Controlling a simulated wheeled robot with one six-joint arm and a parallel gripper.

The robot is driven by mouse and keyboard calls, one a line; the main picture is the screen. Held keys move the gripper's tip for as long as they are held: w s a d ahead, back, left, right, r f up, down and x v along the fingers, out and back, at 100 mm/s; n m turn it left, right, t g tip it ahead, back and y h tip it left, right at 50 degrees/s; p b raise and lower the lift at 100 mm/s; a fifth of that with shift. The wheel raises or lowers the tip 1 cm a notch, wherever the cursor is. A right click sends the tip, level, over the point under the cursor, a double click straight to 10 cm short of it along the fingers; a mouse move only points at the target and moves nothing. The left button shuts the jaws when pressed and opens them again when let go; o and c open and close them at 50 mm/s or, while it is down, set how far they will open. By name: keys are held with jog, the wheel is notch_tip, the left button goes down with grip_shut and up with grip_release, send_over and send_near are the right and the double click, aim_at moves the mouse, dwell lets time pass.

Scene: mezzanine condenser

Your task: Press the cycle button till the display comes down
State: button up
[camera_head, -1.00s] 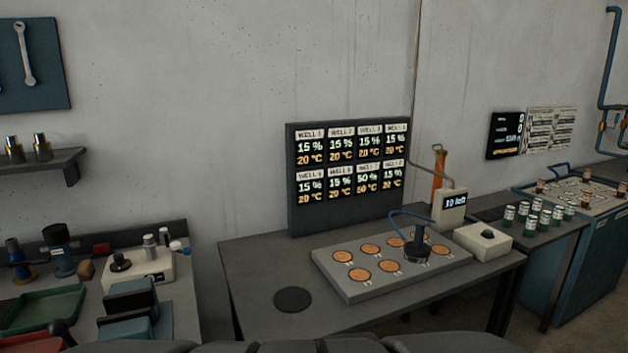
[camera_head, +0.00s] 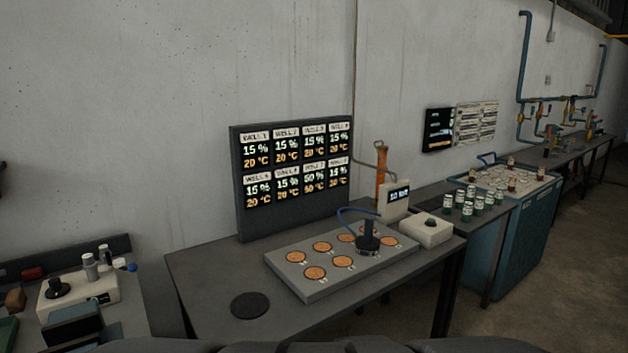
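A white box with a dark round button (camera_head: 431,222) on top stands at the right end of the grey table. Left of it, a small white unit carries a dark display (camera_head: 398,193) with light text, too small to read surely. A large panel (camera_head: 294,170) of well readouts stands behind; most tiles show 15 % and 20 °C, and one in the lower row appears to show 50 %. A grey plate (camera_head: 312,287) with several copper discs lies in front, with a dark round head and blue hose over one disc. My gripper is not in view.
A black round pad (camera_head: 250,305) lies at the table's front left. Several green-and-white canisters (camera_head: 468,202) stand on a side table to the right, beside a blue cabinet (camera_head: 530,225). Open floor shows at the right. A bench with a white instrument (camera_head: 78,298) is at left.

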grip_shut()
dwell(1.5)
